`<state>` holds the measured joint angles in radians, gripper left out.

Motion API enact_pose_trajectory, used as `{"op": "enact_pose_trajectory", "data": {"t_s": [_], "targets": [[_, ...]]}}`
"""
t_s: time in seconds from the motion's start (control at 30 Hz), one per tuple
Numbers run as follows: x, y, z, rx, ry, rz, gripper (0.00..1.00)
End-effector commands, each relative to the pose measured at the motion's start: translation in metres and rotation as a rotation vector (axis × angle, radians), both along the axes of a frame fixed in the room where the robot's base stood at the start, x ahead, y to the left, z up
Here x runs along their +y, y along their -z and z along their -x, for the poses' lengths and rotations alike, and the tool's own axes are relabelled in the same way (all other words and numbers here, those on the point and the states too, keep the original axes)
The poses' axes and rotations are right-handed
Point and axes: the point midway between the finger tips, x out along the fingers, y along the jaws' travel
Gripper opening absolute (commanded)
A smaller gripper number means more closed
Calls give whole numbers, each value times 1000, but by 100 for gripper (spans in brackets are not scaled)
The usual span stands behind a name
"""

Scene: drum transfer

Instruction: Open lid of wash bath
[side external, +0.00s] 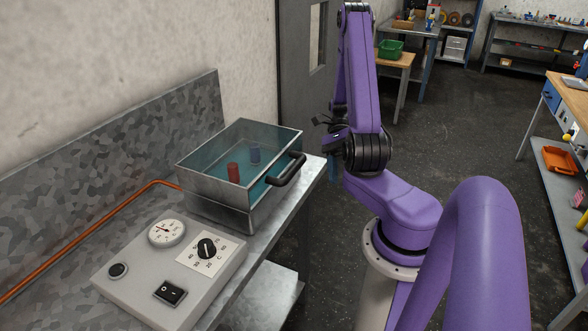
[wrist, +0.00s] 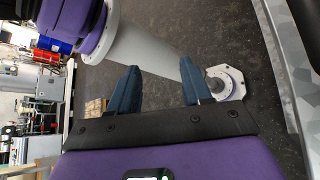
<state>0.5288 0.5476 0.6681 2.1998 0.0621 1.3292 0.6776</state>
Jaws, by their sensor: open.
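The wash bath (side external: 228,214) is a metal box on the bench in the side view. Its clear lid looks shut, with a black bar handle (side external: 288,169) at its right edge. My gripper (side external: 333,172) is to the right of the bath, apart from the handle, and mostly hidden behind my arm. In the wrist view my gripper (wrist: 160,66) has its two dark blue fingers apart, with nothing between them.
A grey control box (side external: 215,277) with a gauge, a knob and switches sits on the bench in front of the bath. The metal backsplash (side external: 90,185) rises behind. Dark floor (side external: 440,115) is clear to the right of my arm.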

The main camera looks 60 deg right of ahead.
Motion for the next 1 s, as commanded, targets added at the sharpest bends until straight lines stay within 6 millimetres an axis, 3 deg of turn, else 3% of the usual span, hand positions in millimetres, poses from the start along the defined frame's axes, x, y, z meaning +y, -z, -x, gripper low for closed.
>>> {"op": "enact_pose_trajectory", "data": {"t_s": [0.37,0.6,0.8,1.0], "targets": [[1,18,20,328,809,-317,48],[-9,28,27,504,1251,-644,48],[-20,34,35,587,1482,-910,48],[-26,37,39,613,1563,-1028,48]]}}
